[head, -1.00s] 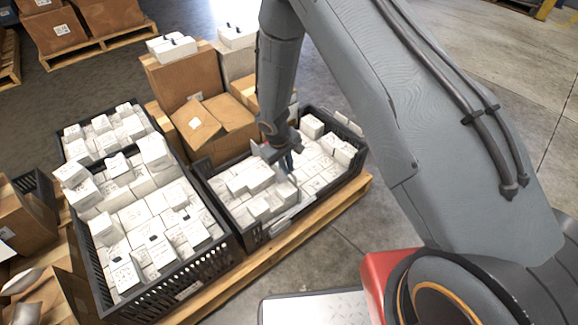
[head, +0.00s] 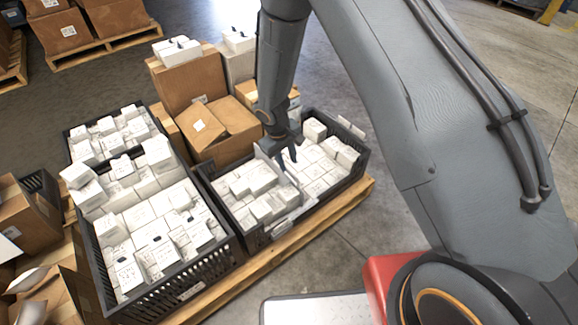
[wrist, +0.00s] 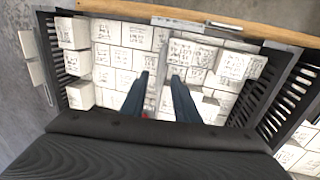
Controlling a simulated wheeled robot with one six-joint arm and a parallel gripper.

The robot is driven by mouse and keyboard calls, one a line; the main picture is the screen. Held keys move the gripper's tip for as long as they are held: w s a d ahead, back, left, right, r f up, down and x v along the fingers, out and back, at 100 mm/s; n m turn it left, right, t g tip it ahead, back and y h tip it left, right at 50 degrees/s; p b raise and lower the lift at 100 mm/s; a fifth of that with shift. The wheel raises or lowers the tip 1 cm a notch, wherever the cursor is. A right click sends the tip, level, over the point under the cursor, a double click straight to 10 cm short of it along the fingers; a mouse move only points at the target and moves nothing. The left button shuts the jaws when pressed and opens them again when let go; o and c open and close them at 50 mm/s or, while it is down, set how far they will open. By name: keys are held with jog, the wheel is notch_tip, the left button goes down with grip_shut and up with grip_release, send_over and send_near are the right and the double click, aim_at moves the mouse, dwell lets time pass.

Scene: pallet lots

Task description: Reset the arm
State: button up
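My gripper (head: 286,163) hangs pointing down over the right black crate (head: 247,235), above its white boxes. In the wrist view my gripper (wrist: 160,78) shows two dark fingers spread apart, with nothing held between them. A pale upright divider (wrist: 163,72) of the crate shows in the gap beyond the fingertips. White boxes (wrist: 118,55) with printed labels fill the crate on both sides of the divider. My arm reaches in from the right in the head view and hides part of the crate's back.
A larger black crate (head: 205,275) heaped with white boxes stands to the left on the same wooden pallet (head: 330,207). Brown cartons (head: 188,78) are stacked behind, topped by white boxes (head: 177,48). Bare concrete floor (head: 352,238) lies to the right.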

jog(key=shift+s+a+r, duration=0.1)
jog(key=shift+a+r, duration=0.05)
jog(key=shift+r, duration=0.85)
jog(key=shift+r, duration=0.1)
jog(key=s+d+r+m, duration=0.15)
jog(key=s+r, duration=0.25)
jog(key=r, duration=0.7)
jog(key=s+d+r+m, duration=0.15)
jog(key=s+r, duration=0.35)
jog(key=r, duration=0.6)
jog(key=s+d+r+g+y+p, duration=0.1)
jog(key=s+d+r, duration=0.1)
jog(key=s+r, duration=0.65)
jog(key=s+d+r+y+p, duration=0.1)
jog(key=s+r, duration=0.4)
jog(key=s, duration=0.6)
jog(key=d+r+m+p, duration=0.3)
jog(key=d+r+p, duration=0.6)
jog(key=p, duration=0.9)
jog(key=shift+s+d+r+m, duration=0.2)
jog(key=shift+s+r+m, duration=0.05)
jog(key=shift+r+m, duration=0.15)
jog(key=shift+o, duration=0.4)
jog(key=shift+f, duration=0.1)
